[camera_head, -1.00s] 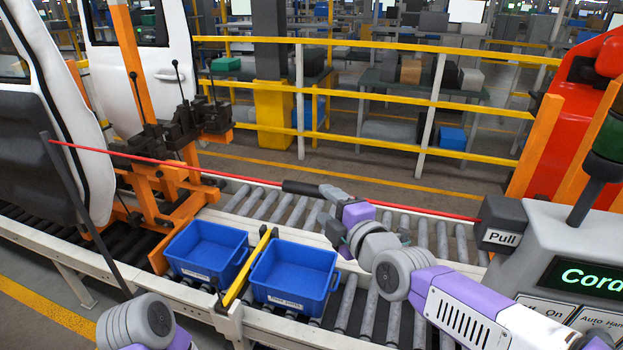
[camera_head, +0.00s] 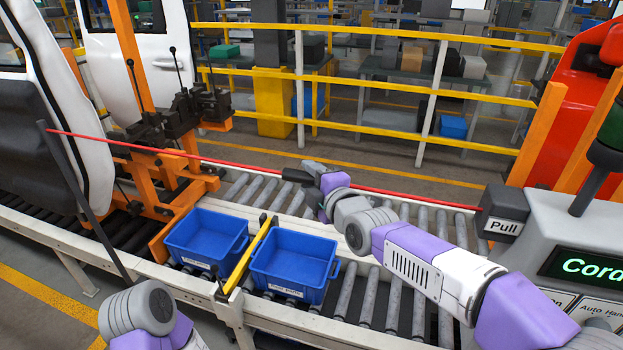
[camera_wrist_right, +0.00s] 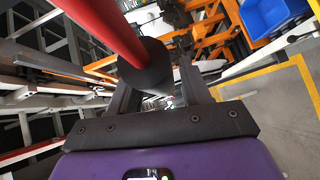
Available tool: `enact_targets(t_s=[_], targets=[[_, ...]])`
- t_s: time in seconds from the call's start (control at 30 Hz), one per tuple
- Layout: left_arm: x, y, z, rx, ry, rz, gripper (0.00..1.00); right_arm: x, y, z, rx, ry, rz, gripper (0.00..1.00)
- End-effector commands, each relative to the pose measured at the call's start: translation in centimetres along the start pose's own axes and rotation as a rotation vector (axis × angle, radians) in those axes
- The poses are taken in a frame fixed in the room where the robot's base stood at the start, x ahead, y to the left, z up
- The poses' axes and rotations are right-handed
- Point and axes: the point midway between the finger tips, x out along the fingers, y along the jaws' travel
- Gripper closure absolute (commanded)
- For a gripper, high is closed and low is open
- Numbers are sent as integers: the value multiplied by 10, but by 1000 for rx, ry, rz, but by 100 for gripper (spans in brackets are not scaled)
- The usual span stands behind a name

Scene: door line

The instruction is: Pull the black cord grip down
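The black cord grip (camera_head: 296,176) is a dark sleeve on a taut red cord (camera_head: 400,196) that runs across above the roller conveyor. My right gripper (camera_head: 314,174) is at the grip's right end and partly covers it. In the right wrist view the grip (camera_wrist_right: 148,66) looms large at the fingers. The fingers of the right gripper (camera_wrist_right: 158,88) stand apart, with a gap showing between them. Whether they touch the grip is hard to tell. My left gripper is out of view; only part of that arm shows at bottom left.
Two blue bins (camera_head: 207,240) (camera_head: 292,262) sit at the conveyor's near side with a yellow bar (camera_head: 248,255) between them. A grey console with a "Pull" box (camera_head: 501,212) stands at right. Orange fixtures (camera_head: 150,190) and white door panels (camera_head: 165,65) are at left.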

Motion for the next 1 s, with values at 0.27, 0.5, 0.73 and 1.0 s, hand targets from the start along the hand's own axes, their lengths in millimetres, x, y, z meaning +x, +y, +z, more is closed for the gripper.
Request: enact_targets(t_s=[0.27,0.5,0.73,1.0], targets=[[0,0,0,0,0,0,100,0,0,0,0,0,0,96],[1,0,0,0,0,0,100,0,-1,0,0,0,0,100],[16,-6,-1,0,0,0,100,2,-19,2,0,0,-1,100],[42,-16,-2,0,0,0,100,7,-48,6,0,1,-5,100]])
